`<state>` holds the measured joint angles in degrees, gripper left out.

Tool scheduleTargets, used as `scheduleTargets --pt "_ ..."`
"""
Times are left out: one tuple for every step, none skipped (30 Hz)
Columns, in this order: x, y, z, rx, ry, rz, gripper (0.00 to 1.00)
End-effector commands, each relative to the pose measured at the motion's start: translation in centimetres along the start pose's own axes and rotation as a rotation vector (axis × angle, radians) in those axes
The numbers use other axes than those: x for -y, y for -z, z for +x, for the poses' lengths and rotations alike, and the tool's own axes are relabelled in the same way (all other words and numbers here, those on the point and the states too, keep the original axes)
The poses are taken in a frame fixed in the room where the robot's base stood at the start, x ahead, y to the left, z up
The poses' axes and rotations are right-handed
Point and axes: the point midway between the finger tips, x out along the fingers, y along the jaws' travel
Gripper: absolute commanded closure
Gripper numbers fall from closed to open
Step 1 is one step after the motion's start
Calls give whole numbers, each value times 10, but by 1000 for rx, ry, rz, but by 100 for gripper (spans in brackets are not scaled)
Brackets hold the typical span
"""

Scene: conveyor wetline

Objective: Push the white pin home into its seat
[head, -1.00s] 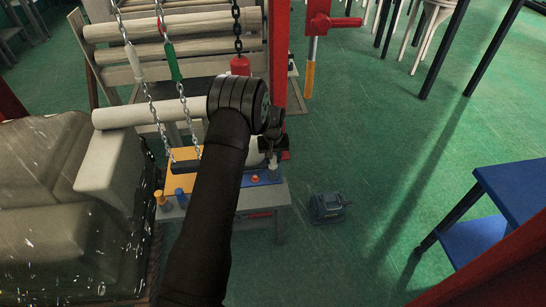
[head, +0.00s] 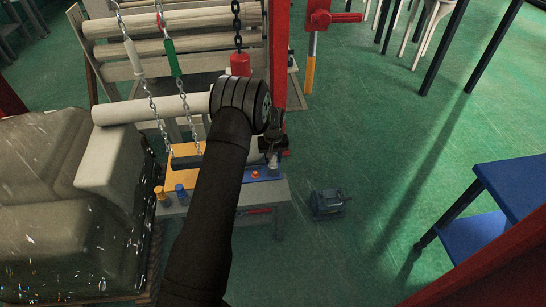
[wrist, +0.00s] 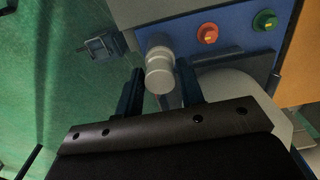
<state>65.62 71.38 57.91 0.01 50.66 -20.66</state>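The white pin (wrist: 159,68) shows in the wrist view as a pale, stepped cylinder standing out at the edge of the blue panel (wrist: 230,45). My gripper (wrist: 160,82) has its two dark fingers apart, one on each side of the pin's near end. A gap shows at the left finger; whether the right finger touches the pin is unclear. The seat is hidden behind the pin. In the head view, my gripper (head: 273,146) is over the right end of the panel (head: 264,174), and the pin (head: 273,161) shows small just below it.
A red-orange button (wrist: 208,33) and a green button (wrist: 264,20) sit beside the pin. A red weight (head: 240,65) hangs on a chain near my arm. A red post (head: 281,60) stands behind my gripper. A blue-grey machine (head: 328,203) rests on the open green floor.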

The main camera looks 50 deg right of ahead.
Motion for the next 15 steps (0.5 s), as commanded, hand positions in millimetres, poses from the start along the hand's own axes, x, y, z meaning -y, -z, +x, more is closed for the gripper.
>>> scheduleTargets --pt "0 0 0 0 0 0 54" --pt "0 0 0 0 0 0 48" --pt "0 0 0 0 0 0 46" --pt "0 0 0 0 0 0 46" --pt "0 0 0 0 0 0 46" --pt "0 0 0 0 0 0 46" --pt "0 0 0 0 0 0 46" --pt "0 0 0 0 0 0 46" --pt "0 0 0 1 0 0 46" --pt "0 0 0 1 0 0 46" --pt "0 0 -1 0 0 0 46" --pt "0 0 -2 0 0 0 46" --pt "0 0 -4 0 0 0 46" --pt "0 0 -7 -1 0 0 46" --pt "0 0 -11 -1 0 0 46"
